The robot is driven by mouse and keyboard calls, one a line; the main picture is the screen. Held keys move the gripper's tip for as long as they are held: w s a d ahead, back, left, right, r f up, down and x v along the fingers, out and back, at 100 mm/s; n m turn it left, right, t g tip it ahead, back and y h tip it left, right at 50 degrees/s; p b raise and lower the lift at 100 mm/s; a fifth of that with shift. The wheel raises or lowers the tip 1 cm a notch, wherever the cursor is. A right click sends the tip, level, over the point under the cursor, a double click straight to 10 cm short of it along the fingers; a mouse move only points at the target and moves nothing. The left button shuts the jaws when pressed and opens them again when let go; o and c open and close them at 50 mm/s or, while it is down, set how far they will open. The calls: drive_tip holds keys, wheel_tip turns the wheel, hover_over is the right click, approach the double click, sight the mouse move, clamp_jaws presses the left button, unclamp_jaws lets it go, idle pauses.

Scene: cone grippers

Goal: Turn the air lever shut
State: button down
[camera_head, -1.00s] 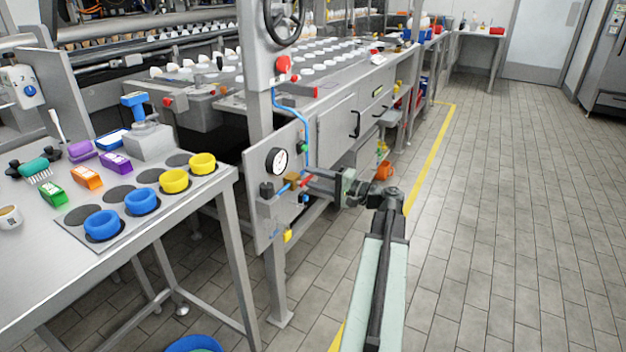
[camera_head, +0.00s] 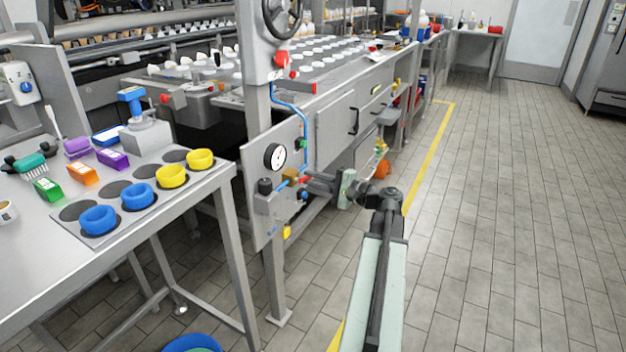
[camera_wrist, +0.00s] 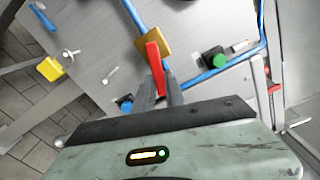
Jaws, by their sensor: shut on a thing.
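The air lever (camera_wrist: 155,62) is a red handle by a brass block (camera_wrist: 153,48) on the blue air line. In the wrist view it points down between my fingers. My gripper (camera_wrist: 160,93) is shut on the lever's lower end. In the head view my gripper (camera_head: 312,182) reaches in from the right to the valve on the grey panel (camera_head: 262,160). The brass valve body (camera_head: 289,174) shows there, with the red lever (camera_head: 303,180) small and partly hidden by the fingers. The fingertips' exact contact is hard to see.
A round gauge (camera_head: 275,156) and a green button (camera_wrist: 214,60) are near the lever. Blue tubing (camera_wrist: 215,75) runs across the panel. A yellow tag (camera_wrist: 50,69) hangs at the side. The table (camera_head: 150,240) with coloured rings stands left. The floor at right is clear.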

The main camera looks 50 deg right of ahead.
drive_tip(key=shift+s+a+f+m+b, duration=0.2)
drive_tip(key=shift+a+f+m+b, duration=0.45)
drive_tip(key=shift+m, duration=1.8)
drive_tip(key=shift+s+a+f+m+b, duration=0.15)
drive_tip(key=shift+a+f+m+b, duration=0.45)
drive_tip(key=shift+m, duration=1.8)
drive_tip(key=shift+s+a+f+m+b, duration=0.3)
drive_tip(key=shift+a+m, duration=0.6)
drive_tip(key=shift+m, duration=1.55)
drive_tip(key=shift+w, duration=0.1)
drive_tip(key=c, duration=1.4)
unclamp_jaws()
